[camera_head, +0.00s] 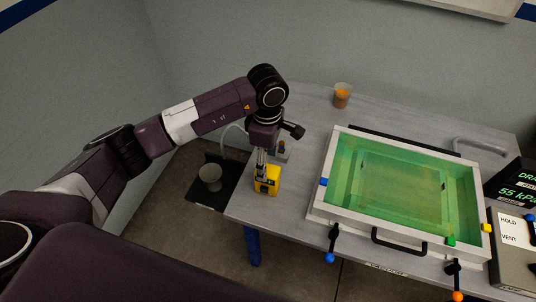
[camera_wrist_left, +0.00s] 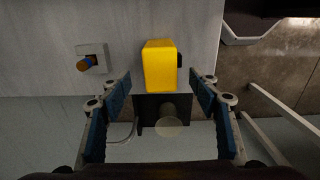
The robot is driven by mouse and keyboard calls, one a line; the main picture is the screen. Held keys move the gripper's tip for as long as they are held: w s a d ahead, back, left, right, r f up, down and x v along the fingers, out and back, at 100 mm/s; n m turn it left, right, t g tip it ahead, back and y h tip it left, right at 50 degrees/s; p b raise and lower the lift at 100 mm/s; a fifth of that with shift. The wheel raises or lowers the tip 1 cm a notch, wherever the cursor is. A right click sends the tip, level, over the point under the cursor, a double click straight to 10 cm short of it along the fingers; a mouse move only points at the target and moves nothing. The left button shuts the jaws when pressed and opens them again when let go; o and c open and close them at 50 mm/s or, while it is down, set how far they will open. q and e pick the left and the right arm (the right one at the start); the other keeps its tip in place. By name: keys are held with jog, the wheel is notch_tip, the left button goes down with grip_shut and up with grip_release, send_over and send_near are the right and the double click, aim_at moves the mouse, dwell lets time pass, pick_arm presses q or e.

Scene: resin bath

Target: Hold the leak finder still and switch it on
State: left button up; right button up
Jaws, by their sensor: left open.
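The leak finder appears to be the small yellow device (camera_head: 272,181) standing near the left front corner of the table. It also shows as a yellow block in the left wrist view (camera_wrist_left: 159,66). A small dark part (camera_wrist_left: 179,61) sits on its right side there; I cannot tell if it is the switch. My left gripper (camera_head: 262,163) is above the device and points down. Its fingers (camera_wrist_left: 160,82) are open, with the block centred near their tips and gaps on both sides. No grip shows. My right gripper is out of view.
A small fitting with a knob (camera_wrist_left: 85,64) is close beside the device. A resin bath of green liquid (camera_head: 318,208) with clamps and a handle fills the table's middle. A cup (camera_head: 342,95) stands at the back. A control box (camera_head: 510,240) is at right.

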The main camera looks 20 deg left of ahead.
aim_at(274, 171)
pick_arm(q)
jog(key=shift+f+p, duration=0.55)
jog(key=shift+f, duration=2.2)
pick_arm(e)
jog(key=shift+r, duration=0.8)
pick_arm(q)
jog(key=shift+c, duration=0.6)
jog(key=c, duration=1.3)
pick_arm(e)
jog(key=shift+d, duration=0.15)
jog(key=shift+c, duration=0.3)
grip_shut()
